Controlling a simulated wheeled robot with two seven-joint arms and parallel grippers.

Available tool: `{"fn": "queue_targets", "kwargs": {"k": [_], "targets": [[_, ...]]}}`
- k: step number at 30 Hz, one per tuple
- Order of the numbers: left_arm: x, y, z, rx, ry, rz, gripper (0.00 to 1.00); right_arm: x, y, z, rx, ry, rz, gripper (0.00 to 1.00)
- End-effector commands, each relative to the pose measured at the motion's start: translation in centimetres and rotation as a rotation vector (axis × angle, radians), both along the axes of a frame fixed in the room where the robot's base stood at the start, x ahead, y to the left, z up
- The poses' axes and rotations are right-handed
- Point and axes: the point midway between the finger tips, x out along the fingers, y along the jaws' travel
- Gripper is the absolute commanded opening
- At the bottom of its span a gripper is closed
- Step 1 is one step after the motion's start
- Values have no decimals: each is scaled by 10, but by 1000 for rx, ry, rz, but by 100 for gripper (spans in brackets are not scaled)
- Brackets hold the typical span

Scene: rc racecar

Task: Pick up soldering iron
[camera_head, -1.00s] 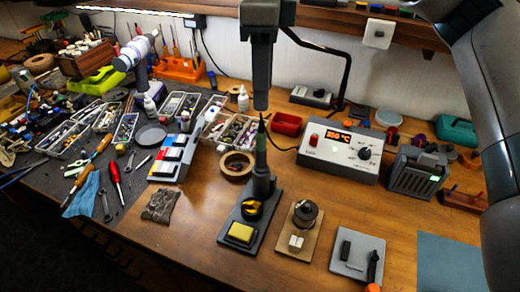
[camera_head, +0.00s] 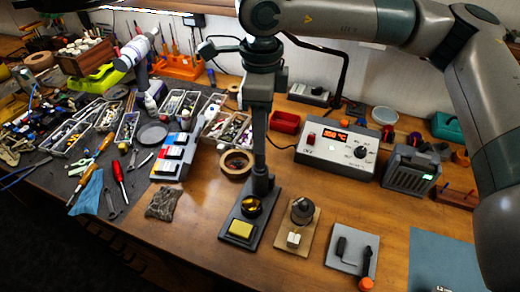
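The soldering iron stood upright in its holder in the earlier view. It is now almost wholly hidden behind my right gripper. The iron's stand (camera_head: 232,214) is a dark base with a short upright holder, a brass-coloured coil and a yellow sponge. My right gripper (camera_head: 260,162) points straight down, its fingers just above the holder and over the iron's place. It is seen edge-on, so I cannot tell whether its fingers are open or closed around the iron. My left gripper is not in view.
The soldering station (camera_head: 337,148) and a red tray (camera_head: 285,122) stand behind to the right. A tape roll (camera_head: 236,163) lies close left of the stand. A solder spool holder (camera_head: 303,213) stands close right. Bare wood lies in front.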

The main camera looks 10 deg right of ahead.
Motion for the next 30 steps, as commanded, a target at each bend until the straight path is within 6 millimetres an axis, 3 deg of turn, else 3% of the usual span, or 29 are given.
{"fn": "queue_targets", "kwargs": {"k": [7, 19, 30], "targets": [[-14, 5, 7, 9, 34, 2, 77, 0, 0, -22, -1, 0, -1, 40], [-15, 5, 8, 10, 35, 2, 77, 0, 0, -25, -1, 0, 0, 40], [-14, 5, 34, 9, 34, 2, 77, 1, 4, -55, -1, 3, 0, 40]]}}
